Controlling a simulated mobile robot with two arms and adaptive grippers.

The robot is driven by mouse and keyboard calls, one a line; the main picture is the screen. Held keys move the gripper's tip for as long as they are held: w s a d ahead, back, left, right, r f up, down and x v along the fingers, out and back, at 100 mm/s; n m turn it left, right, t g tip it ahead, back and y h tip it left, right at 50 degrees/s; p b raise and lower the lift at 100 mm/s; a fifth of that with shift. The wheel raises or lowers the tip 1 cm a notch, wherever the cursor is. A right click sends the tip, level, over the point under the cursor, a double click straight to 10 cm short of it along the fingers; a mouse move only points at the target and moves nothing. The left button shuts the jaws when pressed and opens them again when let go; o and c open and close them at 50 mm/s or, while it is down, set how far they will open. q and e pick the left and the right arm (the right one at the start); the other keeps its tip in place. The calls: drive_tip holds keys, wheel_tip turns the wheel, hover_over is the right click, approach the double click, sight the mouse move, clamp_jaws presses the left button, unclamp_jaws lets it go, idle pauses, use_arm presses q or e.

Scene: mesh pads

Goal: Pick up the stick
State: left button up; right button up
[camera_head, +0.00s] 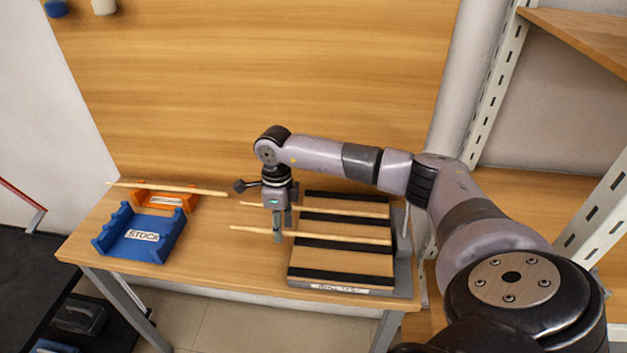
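A thin pale wooden stick (250,229) lies with its right part over the black-striped rack (343,262) and its left end sticking out over the table. My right gripper (283,230) points straight down at this stick, just left of the rack. Its two fingers stand apart, the nearer one crossing in front of the stick; I cannot tell whether either touches it. A second stick (256,204) lies farther back, partly hidden behind the gripper. A third stick (165,188) lies across the orange holder (178,201). My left gripper is not in view.
A blue notched bin (142,236) labelled STOCK stands at the table's left. The wooden table (222,264) is clear between bin and rack. A wooden panel (270,90) rises behind the table, and metal shelving (493,90) stands at the right.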

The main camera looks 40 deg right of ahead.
drive_tip(key=shift+c, duration=0.3)
clamp_jaws()
drive_tip(key=shift+r, duration=0.1)
idle(0.4)
wheel_tip(320, 180, up, 20)
drive_tip(key=b, duration=0.2)
